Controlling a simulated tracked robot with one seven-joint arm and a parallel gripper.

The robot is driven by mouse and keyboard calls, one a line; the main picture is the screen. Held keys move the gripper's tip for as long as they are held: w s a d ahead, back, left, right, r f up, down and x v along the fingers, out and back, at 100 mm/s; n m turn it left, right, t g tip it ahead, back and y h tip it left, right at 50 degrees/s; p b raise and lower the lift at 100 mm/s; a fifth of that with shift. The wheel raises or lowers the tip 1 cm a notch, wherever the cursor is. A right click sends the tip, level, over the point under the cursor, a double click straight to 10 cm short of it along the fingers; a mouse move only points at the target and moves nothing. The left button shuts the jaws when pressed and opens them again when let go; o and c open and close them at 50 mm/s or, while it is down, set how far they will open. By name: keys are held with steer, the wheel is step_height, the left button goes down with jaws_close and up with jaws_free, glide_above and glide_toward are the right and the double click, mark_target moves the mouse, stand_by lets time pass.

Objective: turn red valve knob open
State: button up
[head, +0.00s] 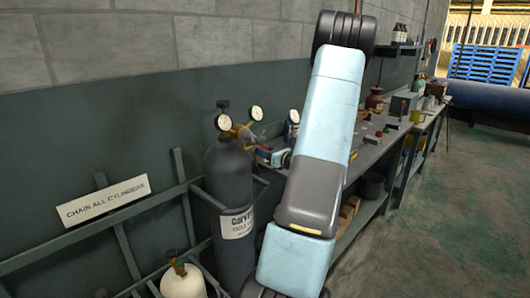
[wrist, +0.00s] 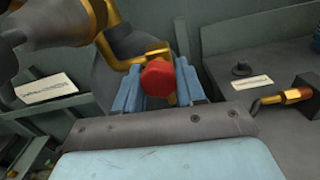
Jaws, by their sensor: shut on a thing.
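The red valve knob (wrist: 158,82) is in the middle of the wrist view, in front of brass fittings (wrist: 112,50). My gripper (wrist: 158,92) has its two blue-grey fingers on either side of the knob and is shut on it.
A sign reading "CHAIN ALL CYLINDERS" (head: 103,202) hangs on the rack at left. A white cylinder (head: 183,282) stands low in front. A workbench (head: 372,150) with bottles and tools runs along the wall. The green floor (head: 460,200) at right is open.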

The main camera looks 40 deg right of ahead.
steer(key=n, duration=2.1)
steer(key=shift+n, duration=0.3)
steer(key=n, duration=0.5)
steer(key=shift+s+n, duration=0.1)
steer(key=shift+n, duration=0.2)
steer(key=shift+d, duration=0.1)
